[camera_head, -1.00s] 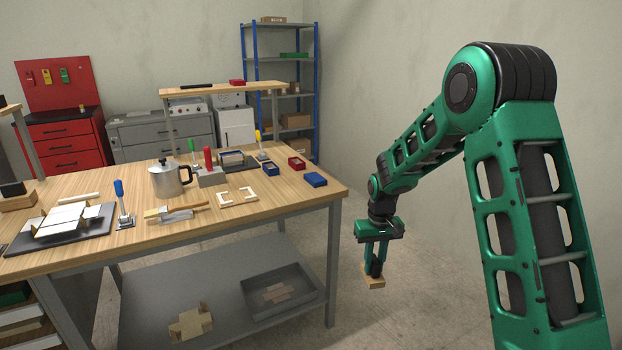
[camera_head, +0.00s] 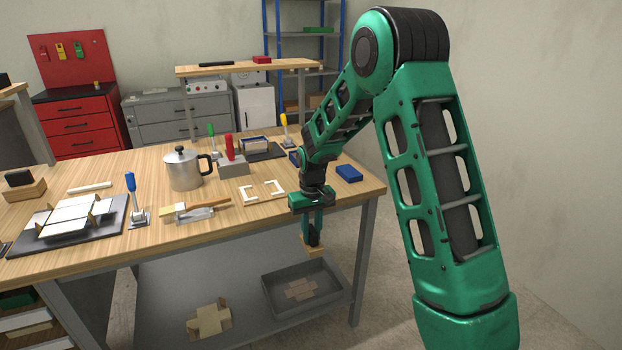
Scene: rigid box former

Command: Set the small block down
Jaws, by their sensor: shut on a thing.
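My gripper (camera_head: 313,243) points down and is shut on a small wooden block (camera_head: 315,252), a tan piece at its fingertips. The gripper and block hang in front of the front edge of the wooden workbench (camera_head: 285,212), near its right end. In the picture the block lies above the grey tray (camera_head: 340,310) on the lower shelf. How far it is from the bench edge is hard to tell. My arm hides part of the bench's back right corner.
On the bench stand a metal pot (camera_head: 183,172), a blue-handled clamp (camera_head: 131,190), a grey block with a red handle (camera_head: 232,163), a blue box (camera_head: 349,173) and pale corner pieces (camera_head: 262,190). Bare bench top shows near the front right.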

